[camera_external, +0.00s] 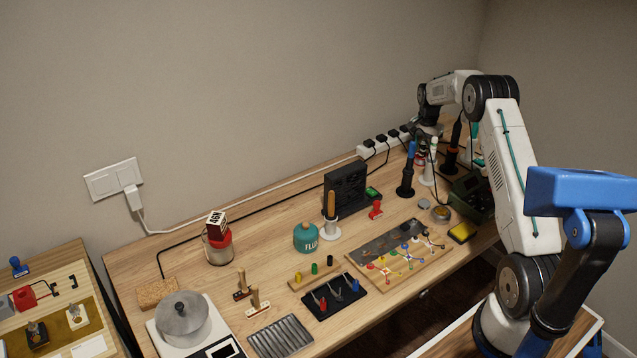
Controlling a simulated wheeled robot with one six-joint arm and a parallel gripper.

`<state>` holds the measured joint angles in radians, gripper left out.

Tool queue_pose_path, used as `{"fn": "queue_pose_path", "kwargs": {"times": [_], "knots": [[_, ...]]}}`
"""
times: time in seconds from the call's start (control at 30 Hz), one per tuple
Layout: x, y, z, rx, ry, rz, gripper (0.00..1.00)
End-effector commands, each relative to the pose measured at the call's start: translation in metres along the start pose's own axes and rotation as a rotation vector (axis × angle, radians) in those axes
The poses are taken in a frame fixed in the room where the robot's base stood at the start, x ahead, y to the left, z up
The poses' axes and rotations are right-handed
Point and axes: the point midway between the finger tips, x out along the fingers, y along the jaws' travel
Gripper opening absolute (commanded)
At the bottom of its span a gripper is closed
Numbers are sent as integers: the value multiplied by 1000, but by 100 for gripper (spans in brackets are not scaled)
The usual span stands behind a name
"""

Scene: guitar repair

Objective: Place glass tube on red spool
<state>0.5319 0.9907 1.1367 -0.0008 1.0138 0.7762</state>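I cannot make out a glass tube for certain in the external view. I cannot tell which red thing is the red spool. A small red piece (376,209) stands on the table in front of the black box, and a small red-tipped piece (322,304) lies on the black mat. My gripper (428,138) is at the far right end of the table, low among upright tool stands and next to a white upright holder (430,165). Its fingers are small and partly hidden there, so I cannot see whether they are open or hold anything.
The wooden table (270,220) carries a black box (345,188), a blue upright tool (409,170), a teal flux can (306,238), a wired board (388,262), a pot (183,318) and a red container (218,250). A power strip (384,146) runs along the back wall.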

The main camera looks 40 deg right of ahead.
Motion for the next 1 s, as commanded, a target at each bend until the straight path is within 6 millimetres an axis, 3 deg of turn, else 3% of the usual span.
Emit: {"fn": "queue_pose_path", "kwargs": {"times": [0.27, 0.7, 1.0], "knots": [[-10, 0, 0, 0, 1, -1, 45], [-97, -1, -1, 0, 2, -2, 45], [-132, -1, 7, -17, 2, -2, 45]]}}
